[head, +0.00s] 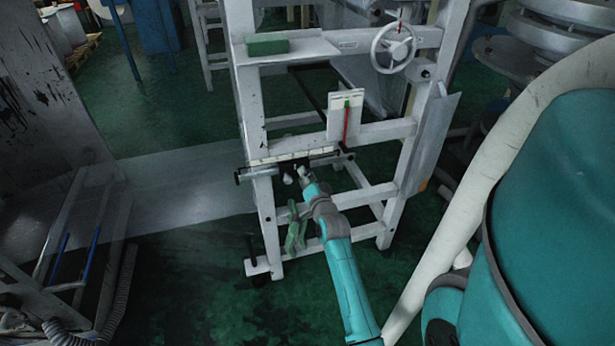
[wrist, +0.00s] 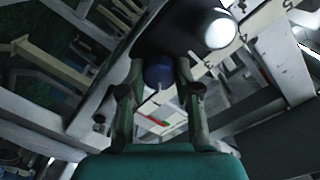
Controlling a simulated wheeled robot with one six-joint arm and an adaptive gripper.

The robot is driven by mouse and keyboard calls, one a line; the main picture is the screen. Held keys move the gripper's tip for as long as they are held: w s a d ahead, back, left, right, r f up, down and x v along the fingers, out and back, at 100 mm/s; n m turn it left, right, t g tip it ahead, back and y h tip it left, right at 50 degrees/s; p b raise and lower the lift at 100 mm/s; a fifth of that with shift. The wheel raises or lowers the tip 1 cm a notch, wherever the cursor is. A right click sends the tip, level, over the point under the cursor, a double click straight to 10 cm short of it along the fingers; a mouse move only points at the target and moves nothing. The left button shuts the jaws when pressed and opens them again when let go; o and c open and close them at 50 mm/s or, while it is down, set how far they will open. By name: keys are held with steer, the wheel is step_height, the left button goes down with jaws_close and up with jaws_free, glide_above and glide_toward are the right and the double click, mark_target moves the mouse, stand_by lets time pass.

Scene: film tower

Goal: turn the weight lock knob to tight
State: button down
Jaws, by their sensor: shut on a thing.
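The weight lock knob (wrist: 158,72) shows in the wrist view as a dark blue round end between my fingertips. My gripper (wrist: 159,76) is shut on it, one finger on each side. In the head view my gripper (head: 304,177) is under the scale bar on the front of the white frame, close to a dark block (head: 289,166). The knob is hidden or too small to make out there. A pale, shiny cylinder (wrist: 217,29) is just right of the knob in the wrist view. No knob marking is readable, so I cannot tell how tight it is.
The scale bar (head: 292,155) crosses the white frame (head: 258,205) just above my gripper. A white plate with a red strip (head: 346,124) stands above it. A handwheel (head: 394,48) is at upper right. A pale green part (head: 295,235) is below left of my wrist.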

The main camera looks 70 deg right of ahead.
steer(key=c, duration=0.8)
jaws_free()
steer(key=v, duration=1.2)
steer(key=shift+f, duration=0.1)
steer(key=s+a+f+n+t+y, duration=0.1)
steer(key=a+f+n+y, duration=0.2)
steer(key=a, duration=0.9)
steer(key=s+a+f+n+t+y, duration=0.15)
steer(key=a+n, duration=0.35)
steer(key=a, duration=0.7)
steer(key=s+a+r+n+y, duration=0.3)
steer(key=s+a+n+y, duration=0.1)
steer(key=s+a, duration=0.3)
steer(key=s+a+r+n+y, duration=0.3)
steer(key=s+a+n+y, duration=0.1)
steer(key=s+a+n, duration=0.3)
steer(key=shift+s+a+r+t+y, duration=0.2)
steer(key=shift+s+a+t+y, duration=0.2)
steer(key=shift+s+a, duration=0.5)
